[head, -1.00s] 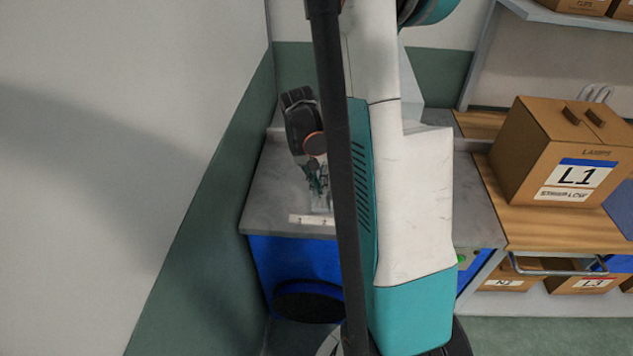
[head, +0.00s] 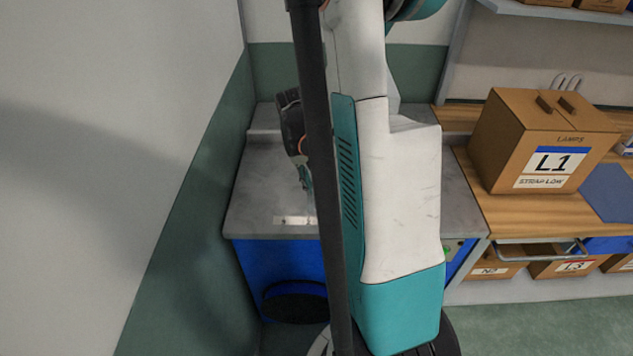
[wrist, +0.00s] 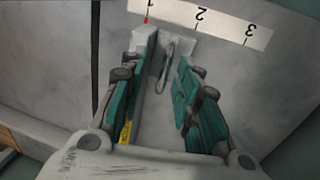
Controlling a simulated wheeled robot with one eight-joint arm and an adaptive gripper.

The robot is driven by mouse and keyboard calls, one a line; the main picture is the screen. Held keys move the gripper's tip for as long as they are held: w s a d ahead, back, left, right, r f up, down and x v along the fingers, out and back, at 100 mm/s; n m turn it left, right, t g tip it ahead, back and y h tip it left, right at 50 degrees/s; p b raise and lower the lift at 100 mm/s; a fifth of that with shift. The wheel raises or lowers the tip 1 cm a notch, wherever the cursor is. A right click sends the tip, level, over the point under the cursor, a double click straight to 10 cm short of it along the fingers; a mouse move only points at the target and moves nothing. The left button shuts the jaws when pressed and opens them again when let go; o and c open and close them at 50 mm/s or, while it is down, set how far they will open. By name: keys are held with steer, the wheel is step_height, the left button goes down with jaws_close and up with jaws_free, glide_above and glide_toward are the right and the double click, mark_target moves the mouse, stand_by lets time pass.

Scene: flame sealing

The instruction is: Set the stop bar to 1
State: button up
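The white number strip (wrist: 222,22) with 1, 2 and 3 lies on the grey bench. It also shows in the head view (head: 293,220). The stop bar, a pale grey block (wrist: 145,42) with a red pointer, stands at the strip with the pointer close to the 1. A thin upright loop-shaped piece (wrist: 169,52) is beside it. My gripper (wrist: 162,72) has its teal-padded fingers apart, with a clear gap between them. The left fingertip is close to the block; contact cannot be told. In the head view my gripper (head: 305,184) is above the bench, partly hidden by my arm.
A dark slot (wrist: 95,60) runs along the left in the wrist view. A wall (head: 215,180) stands close left of the bench.

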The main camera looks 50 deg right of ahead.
step_height(320, 180, up, 12)
steer(key=w+a, duration=0.1)
steer(key=shift+w+a+f, duration=0.15)
steer(key=shift+w+a, duration=0.1)
steer(key=shift+w, duration=0.15)
stand_by(0.4)
